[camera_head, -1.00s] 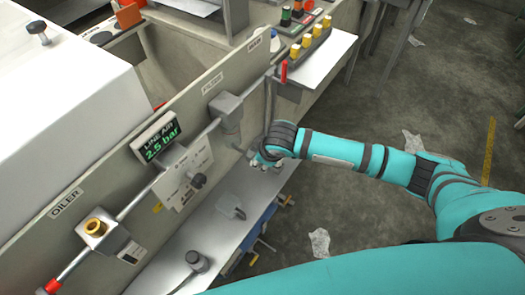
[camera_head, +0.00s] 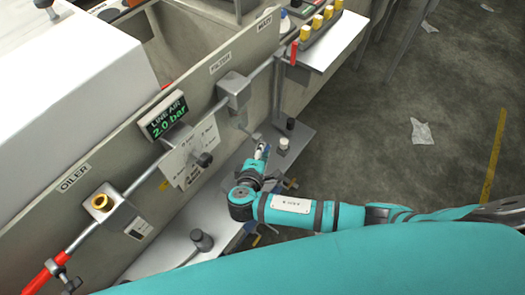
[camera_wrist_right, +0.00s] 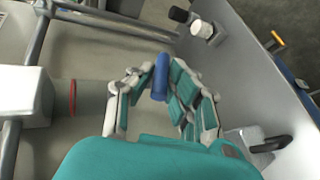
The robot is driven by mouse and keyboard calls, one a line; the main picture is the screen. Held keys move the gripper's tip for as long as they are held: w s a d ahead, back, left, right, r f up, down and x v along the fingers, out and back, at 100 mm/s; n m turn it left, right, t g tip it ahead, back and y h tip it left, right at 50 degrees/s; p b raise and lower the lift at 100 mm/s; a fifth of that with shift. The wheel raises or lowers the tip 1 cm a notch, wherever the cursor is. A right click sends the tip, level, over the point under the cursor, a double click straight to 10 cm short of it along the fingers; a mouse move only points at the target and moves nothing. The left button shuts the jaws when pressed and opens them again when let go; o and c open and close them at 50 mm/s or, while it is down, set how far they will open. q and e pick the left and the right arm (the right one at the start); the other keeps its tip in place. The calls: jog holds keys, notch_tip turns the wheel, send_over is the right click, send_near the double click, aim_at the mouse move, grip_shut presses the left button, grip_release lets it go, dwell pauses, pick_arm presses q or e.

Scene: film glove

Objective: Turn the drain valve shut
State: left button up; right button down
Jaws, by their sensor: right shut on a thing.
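My right gripper (camera_head: 261,151) reaches in below the filter block (camera_head: 234,91) on the air line. In the wrist view its jointed fingers (camera_wrist_right: 160,85) are closed around a small blue piece (camera_wrist_right: 160,72), which looks like the drain valve. A grey cylinder with a red ring (camera_wrist_right: 84,98) runs from the light block (camera_wrist_right: 22,92) towards the fingers; its far end is hidden behind them. Whether the valve is open or shut does not show. The line air display (camera_head: 165,115) reads 2.0 bar. My left gripper is out of view.
A grey shelf (camera_head: 295,135) with small dark and white fittings (camera_head: 284,143) lies below. Yellow-topped items (camera_head: 317,22) stand at the back.

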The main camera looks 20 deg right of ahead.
jog(key=t+b, duration=0.1)
jog(key=f+h+b, duration=0.1)
jog(key=shift+s+a+f+n+t+b, duration=0.15)
jog(key=shift+f+n+t+b, duration=0.15)
jog(key=shift+n+t, duration=0.1)
jog(key=shift+f+n+t+h+b, duration=0.1)
jog(key=shift+n+t+h+b, duration=0.2)
jog(key=shift+t+h+b, duration=0.6)
jog(key=c, duration=1.3)
grip_release()
jog(key=v, duration=1.2)
jog(key=shift+r, duration=0.2)
